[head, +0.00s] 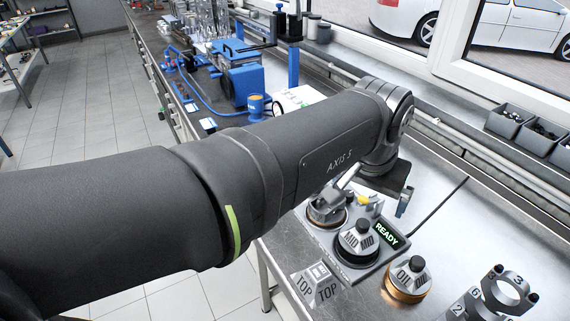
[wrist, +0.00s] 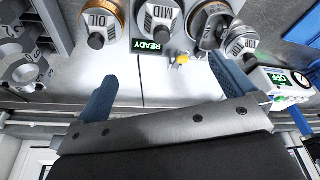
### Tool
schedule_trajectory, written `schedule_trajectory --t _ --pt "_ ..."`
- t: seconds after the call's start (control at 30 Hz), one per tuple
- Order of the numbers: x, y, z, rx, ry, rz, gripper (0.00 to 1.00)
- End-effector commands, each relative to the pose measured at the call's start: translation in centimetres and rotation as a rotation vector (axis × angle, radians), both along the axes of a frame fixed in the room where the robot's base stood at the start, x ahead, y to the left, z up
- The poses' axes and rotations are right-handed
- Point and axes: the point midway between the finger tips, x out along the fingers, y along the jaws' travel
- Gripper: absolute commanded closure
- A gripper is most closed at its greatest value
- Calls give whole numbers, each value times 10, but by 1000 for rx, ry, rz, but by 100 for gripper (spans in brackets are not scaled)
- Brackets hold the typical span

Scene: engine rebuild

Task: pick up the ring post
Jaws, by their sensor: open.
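Several knobbed grey posts stand on the bench, and I cannot tell which is the ring post. The MID post (head: 357,241) sits on a grey base beside the READY display. The OIL post (head: 408,277), with a copper-coloured rim, stands to its right. A third post (head: 327,207) is behind MID, partly covered by my arm. The wrist view shows OIL (wrist: 98,20), MID (wrist: 158,18) and a knobbed post marked TOP (wrist: 240,40) along the top. My gripper (wrist: 161,72) is open, with nothing between its blue fingers. In the head view only one fingertip (head: 403,203) shows clearly.
A grey TOP-labelled block (head: 317,285) lies at the bench's front edge. A yellow knob (wrist: 182,60) is near the fingers; an OFF switch box (wrist: 290,82) is at right. Bare metal bench lies right of my wrist.

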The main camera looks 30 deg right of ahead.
Motion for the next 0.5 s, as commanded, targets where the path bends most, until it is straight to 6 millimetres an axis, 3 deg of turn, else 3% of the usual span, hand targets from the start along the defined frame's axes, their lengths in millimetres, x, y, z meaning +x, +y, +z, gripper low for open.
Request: schedule_trajectory --t 0.17,0.5 --pt "1 -1 -10 -3 -17 -49 0" --pt "8 -20 -79 1 -15 -47 0"
